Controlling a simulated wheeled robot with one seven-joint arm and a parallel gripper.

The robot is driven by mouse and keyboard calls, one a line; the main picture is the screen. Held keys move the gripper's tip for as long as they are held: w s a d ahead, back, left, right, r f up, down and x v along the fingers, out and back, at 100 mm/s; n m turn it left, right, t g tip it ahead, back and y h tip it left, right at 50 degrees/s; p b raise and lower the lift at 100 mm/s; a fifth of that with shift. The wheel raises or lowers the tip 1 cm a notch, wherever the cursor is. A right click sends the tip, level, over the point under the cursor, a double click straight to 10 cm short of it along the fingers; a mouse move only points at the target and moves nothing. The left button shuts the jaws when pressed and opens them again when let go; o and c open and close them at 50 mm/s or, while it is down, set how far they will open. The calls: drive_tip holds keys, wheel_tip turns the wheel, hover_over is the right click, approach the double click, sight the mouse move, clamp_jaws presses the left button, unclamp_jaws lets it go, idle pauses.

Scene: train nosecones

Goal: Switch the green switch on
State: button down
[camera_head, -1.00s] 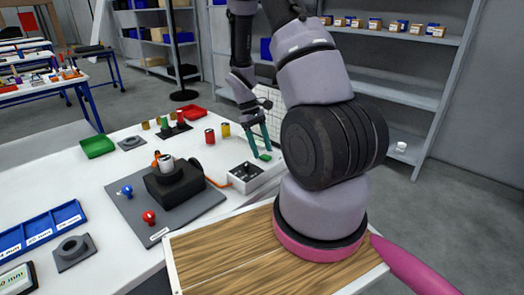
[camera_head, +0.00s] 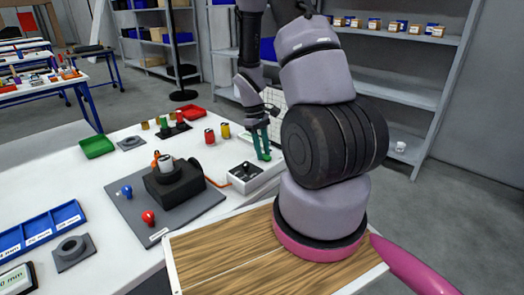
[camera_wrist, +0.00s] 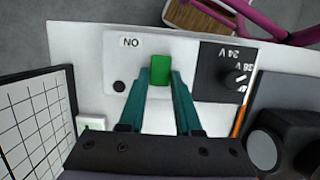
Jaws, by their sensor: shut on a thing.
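The green switch (camera_wrist: 160,69) is a green rectangular block on the white control box (camera_wrist: 133,50), beside a printed ON label. The box also shows in the head view (camera_head: 267,178), on the table by my arm. My gripper (camera_wrist: 160,77) has teal fingers, shut on the green switch with one tip at each side of it. In the head view my gripper (camera_head: 262,158) points down at the box, and its tips hide most of the switch. I cannot tell the switch's exact tilt.
A black panel with a knob (camera_wrist: 231,78) and voltage marks adjoins the switch. A black device (camera_head: 174,186) on a grey mat stands to the left, with an orange cable towards the box. A gridded board (camera_wrist: 33,130) is close on the wrist view's left. Red and yellow cylinders stand behind.

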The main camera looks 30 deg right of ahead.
drive_tip(key=shift+s+d+t+y, duration=0.1)
drive_tip(key=shift+s+t+y, duration=0.1)
drive_tip(key=shift+t, duration=0.3)
drive_tip(key=shift+s+t+y, duration=0.1)
drive_tip(key=shift+t+y, duration=0.1)
drive_tip(key=shift+t, duration=0.3)
drive_tip(key=c, duration=0.6)
unclamp_jaws()
drive_tip(key=shift+w+r, duration=0.1)
drive_tip(key=shift+r, duration=0.1)
wheel_tip(320, 180, up, 10)
drive_tip(key=shift+w+r, duration=0.25)
